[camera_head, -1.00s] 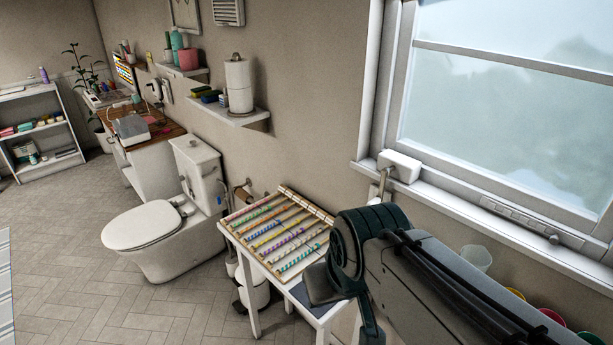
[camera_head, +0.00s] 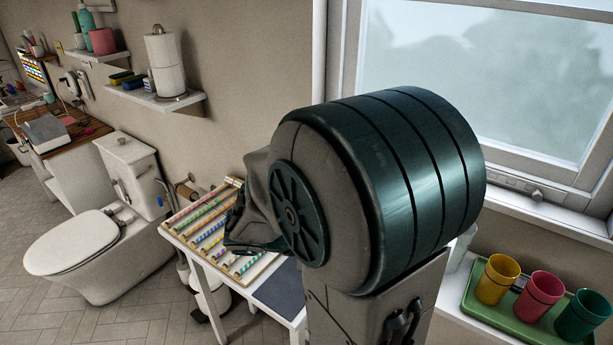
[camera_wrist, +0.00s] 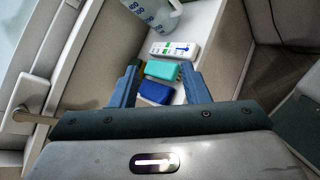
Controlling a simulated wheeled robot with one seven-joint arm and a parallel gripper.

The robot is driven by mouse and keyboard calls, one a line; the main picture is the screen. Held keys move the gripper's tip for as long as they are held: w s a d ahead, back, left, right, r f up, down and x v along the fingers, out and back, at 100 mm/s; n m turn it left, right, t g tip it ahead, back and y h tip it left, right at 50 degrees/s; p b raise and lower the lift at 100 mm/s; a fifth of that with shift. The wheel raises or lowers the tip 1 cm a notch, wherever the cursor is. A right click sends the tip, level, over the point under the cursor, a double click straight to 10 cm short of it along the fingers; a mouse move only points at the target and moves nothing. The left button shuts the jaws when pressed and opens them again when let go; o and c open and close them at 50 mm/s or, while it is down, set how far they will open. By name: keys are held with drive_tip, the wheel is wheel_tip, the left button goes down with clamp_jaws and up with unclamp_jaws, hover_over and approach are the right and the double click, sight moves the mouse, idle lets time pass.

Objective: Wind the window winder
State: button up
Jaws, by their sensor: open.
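The window (camera_head: 480,70) fills the right of the head view, its pane pale and cloudy. In the wrist view, a white housing (camera_wrist: 38,91) with a tan handle (camera_wrist: 32,117) sits at the left by the window frame; this looks like the winder. My gripper (camera_wrist: 160,84) is open, with two blue fingers apart and nothing held between them. The handle lies to the left of the fingers, apart from them. In the head view my fingertips are hidden behind my arm.
Beyond my fingers in the wrist view are a teal block (camera_wrist: 162,70), a blue block (camera_wrist: 155,93) and a white shelf (camera_wrist: 202,35). In the head view, a table with striped rods (camera_head: 215,232) stands behind my arm, and a green tray (camera_head: 478,303) holds coloured cups at right.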

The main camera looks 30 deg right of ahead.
drive_tip(key=w+f+n+t+h+b, duration=0.35)
drive_tip(key=w+n+t, duration=0.2)
drive_tip(key=w, duration=0.25)
drive_tip(key=w+f+n+t+h+b, duration=0.25)
drive_tip(key=w+n+t+h, duration=0.25)
drive_tip(key=w+n, duration=0.25)
drive_tip(key=shift+t, duration=0.25)
drive_tip(key=p+x, duration=0.4)
drive_tip(key=x, duration=1)
drive_tip(key=shift+d, duration=0.1)
clamp_jaws()
drive_tip(key=shift+m, duration=0.3)
